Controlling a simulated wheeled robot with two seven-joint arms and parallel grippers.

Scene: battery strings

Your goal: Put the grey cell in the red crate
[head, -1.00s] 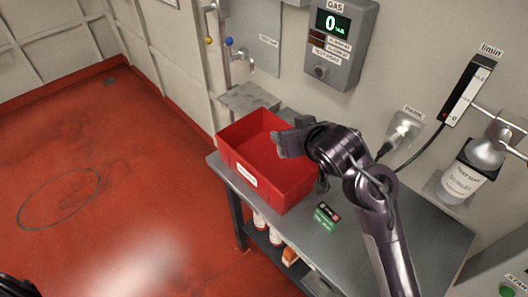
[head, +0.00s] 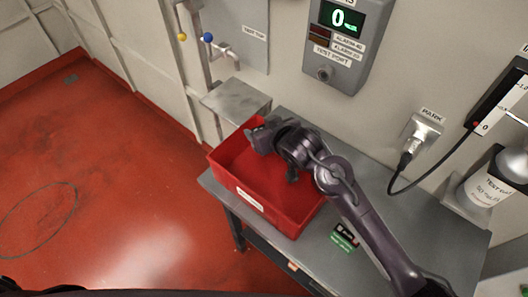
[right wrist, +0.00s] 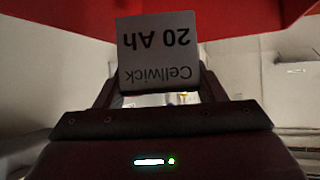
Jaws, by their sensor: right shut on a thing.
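The grey cell (right wrist: 158,52), with "Cellwick 20 Ah" upside down on its face, sits between the fingers of my right gripper in the right wrist view. My right gripper (head: 262,137) is shut on it. In the head view the gripper is over the left back part of the red crate (head: 265,208), and I cannot make out the cell clearly from it. The crate stands open on the grey bench, with a white label on its front. Its red wall also shows in the right wrist view (right wrist: 60,22). My left gripper is not in view.
A small green and black box (head: 344,237) lies on the grey bench (head: 415,232), right of the crate. A bottle (head: 484,190) stands at the right.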

